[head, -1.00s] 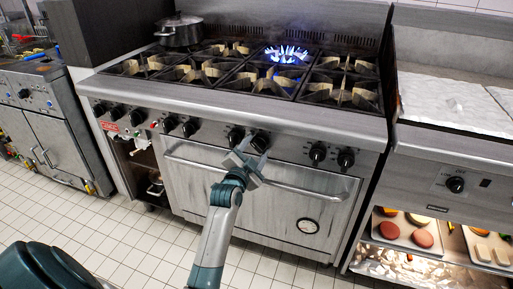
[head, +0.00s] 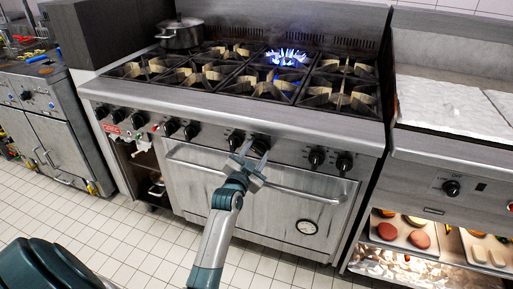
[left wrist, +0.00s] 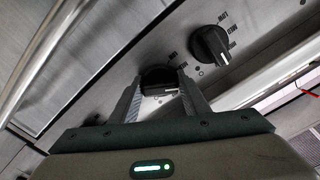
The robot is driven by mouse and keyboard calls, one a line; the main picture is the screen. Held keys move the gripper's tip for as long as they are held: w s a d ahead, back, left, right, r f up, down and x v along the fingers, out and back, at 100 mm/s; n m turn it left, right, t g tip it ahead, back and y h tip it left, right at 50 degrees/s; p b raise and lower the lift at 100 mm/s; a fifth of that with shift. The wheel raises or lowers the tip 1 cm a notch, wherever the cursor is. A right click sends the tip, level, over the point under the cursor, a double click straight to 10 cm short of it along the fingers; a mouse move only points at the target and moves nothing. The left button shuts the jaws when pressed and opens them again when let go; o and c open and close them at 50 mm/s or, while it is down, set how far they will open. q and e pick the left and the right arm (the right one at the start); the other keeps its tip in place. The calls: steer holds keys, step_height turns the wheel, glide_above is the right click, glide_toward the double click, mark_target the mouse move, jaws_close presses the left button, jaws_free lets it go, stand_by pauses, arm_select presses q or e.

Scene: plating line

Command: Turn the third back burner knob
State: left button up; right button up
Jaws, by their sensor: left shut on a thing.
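The stove's front panel carries a row of black knobs. My left gripper (head: 252,157) is at the middle pair, with its fingers on either side of the right knob of that pair (head: 260,144). In the left wrist view the gripper (left wrist: 160,95) is shut on this black knob (left wrist: 157,76); the fingers hide part of it. The neighbouring knob (head: 236,140) is free beside it and also shows in the left wrist view (left wrist: 210,43). The third back burner (head: 286,57) burns with a blue flame. My right gripper is out of view.
The oven door handle (head: 300,192) runs just below the knobs, close to my left gripper. A dark pot (head: 180,34) stands on the back left burner. A counter with a warming shelf (head: 420,247) stands at the right. The tiled floor in front is clear.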

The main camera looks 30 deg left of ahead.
arm_select(q)
steer(key=n+p, duration=0.4)
steer(key=n, duration=0.1)
steer(key=shift+r, duration=0.15)
steer(key=shift+n+p, duration=0.35)
steer(key=shift+n, duration=0.15)
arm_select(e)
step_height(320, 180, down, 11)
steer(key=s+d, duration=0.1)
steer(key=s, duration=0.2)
arm_select(q)
steer(key=n+p, duration=0.1)
steer(key=n, duration=0.1)
steer(key=shift+n, duration=0.3)
steer(key=shift+d+n+p, duration=0.1)
steer(key=shift+n+p, duration=0.7)
steer(key=shift+n, duration=0.5)
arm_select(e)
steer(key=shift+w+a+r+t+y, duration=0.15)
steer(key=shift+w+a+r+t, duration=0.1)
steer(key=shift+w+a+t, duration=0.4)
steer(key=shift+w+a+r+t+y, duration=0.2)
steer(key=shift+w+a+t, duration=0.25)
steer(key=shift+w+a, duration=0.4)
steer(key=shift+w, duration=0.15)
arm_select(q)
steer(key=o, duration=1)
steer(key=shift+c, duration=0.2)
